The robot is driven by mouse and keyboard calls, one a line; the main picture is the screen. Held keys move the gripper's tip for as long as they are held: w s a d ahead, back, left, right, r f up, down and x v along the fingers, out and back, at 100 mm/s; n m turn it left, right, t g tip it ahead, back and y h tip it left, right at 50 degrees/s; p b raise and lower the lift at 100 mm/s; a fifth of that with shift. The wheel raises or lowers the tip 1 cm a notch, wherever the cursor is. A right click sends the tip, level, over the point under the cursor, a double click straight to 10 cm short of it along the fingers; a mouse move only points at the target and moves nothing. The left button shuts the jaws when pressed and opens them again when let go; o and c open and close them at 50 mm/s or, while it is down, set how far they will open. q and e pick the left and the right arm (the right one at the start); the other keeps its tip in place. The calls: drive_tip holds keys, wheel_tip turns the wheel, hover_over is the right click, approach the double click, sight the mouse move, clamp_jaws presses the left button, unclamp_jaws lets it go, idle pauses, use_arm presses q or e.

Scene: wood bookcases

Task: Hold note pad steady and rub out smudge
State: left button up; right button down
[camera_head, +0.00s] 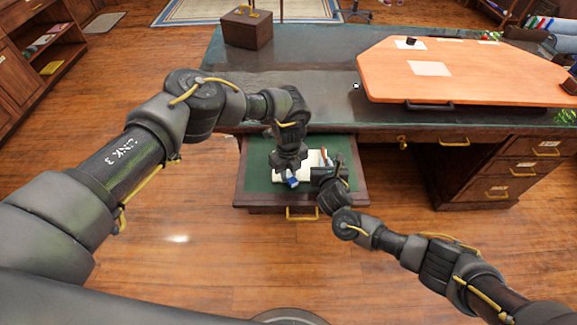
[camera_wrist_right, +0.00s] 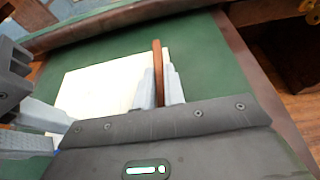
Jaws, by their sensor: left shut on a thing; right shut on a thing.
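The cream note pad (camera_head: 312,158) lies on the green surface of the pulled-out drawer (camera_head: 257,160). It also shows in the right wrist view (camera_wrist_right: 98,88). My left gripper (camera_head: 292,181) reaches down at the pad's near left side, shut on its edge; its pale blue-grey fingers (camera_wrist_right: 35,128) show at the left of the wrist view. My right gripper (camera_wrist_right: 160,85) is shut on a thin upright brown piece (camera_wrist_right: 157,65), over or beside the pad's right part. Whether the brown piece touches the paper cannot be told. No smudge can be made out.
A dark desk (camera_head: 300,75) stands behind the drawer, with a brown box (camera_head: 246,28) on it. An orange board (camera_head: 490,75) with papers lies on its right part. Drawers (camera_head: 500,187) stand at the right. Open wooden floor lies in front.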

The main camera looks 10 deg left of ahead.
sight(289, 176)
use_arm(q)
drive_tip(key=shift+s+f, duration=0.1)
drive_tip(key=shift+s, duration=0.4)
drive_tip(key=shift+w+r, duration=0.15)
drive_tip(key=shift+r, duration=2.95)
drive_tip(key=shift+w+r, duration=0.1)
wheel_tip(289, 176, up, 3)
drive_tip(key=shift+f, duration=0.1)
drive_tip(key=shift+d, duration=0.1)
